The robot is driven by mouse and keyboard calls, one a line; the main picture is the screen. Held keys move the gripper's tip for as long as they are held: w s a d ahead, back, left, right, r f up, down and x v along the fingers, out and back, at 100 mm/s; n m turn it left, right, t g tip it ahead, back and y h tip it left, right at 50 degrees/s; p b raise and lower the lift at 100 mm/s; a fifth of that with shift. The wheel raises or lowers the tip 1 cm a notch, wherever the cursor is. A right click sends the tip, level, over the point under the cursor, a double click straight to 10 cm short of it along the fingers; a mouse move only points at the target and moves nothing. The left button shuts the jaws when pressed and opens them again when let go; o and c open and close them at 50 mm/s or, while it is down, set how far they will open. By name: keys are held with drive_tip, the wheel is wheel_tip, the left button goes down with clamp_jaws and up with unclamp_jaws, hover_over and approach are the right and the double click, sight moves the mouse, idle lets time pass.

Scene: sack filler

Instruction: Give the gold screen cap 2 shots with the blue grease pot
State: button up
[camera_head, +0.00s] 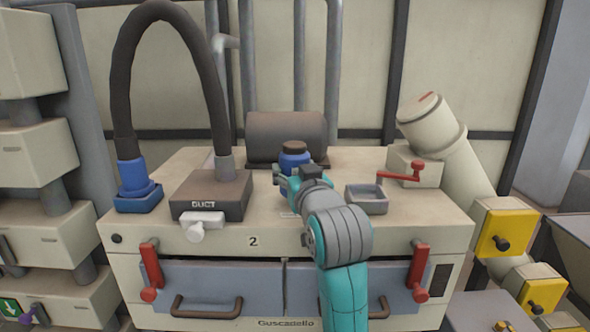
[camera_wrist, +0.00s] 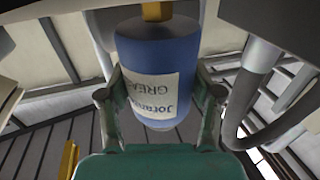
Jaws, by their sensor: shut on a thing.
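The blue grease pot (camera_head: 291,162) has a dark brown top and is above the middle of the machine's top, in front of a dark cylinder. In the wrist view the blue pot (camera_wrist: 150,52) is upright with a slight lean, its white label (camera_wrist: 157,98) partly readable as "GREASE". My gripper (camera_head: 291,184) is shut on the pot, with a finger at each side in the wrist view (camera_wrist: 160,112). I cannot tell whether the pot touches the surface. A gold-brown piece (camera_wrist: 157,10) shows at the pot's top. I cannot pick out the gold screen cap with certainty.
A dark duct box (camera_head: 210,194) and a black hose (camera_head: 165,20) are left of the pot. A grey open tray (camera_head: 366,201) and a red crank (camera_head: 400,177) are to its right. The dark cylinder (camera_head: 287,135) is behind. Yellow boxes with black knobs (camera_head: 497,232) stand far right.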

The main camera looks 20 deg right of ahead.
sight(295, 144)
drive_tip(key=shift+f, duration=0.45)
idle(0.4)
drive_tip(key=shift+r, duration=0.85)
drive_tip(key=shift+f, duration=0.85)
idle(1.0)
drive_tip(key=shift+r, duration=0.85)
drive_tip(key=shift+r, duration=0.1)
idle(0.3)
drive_tip(key=shift+r, duration=2.45)
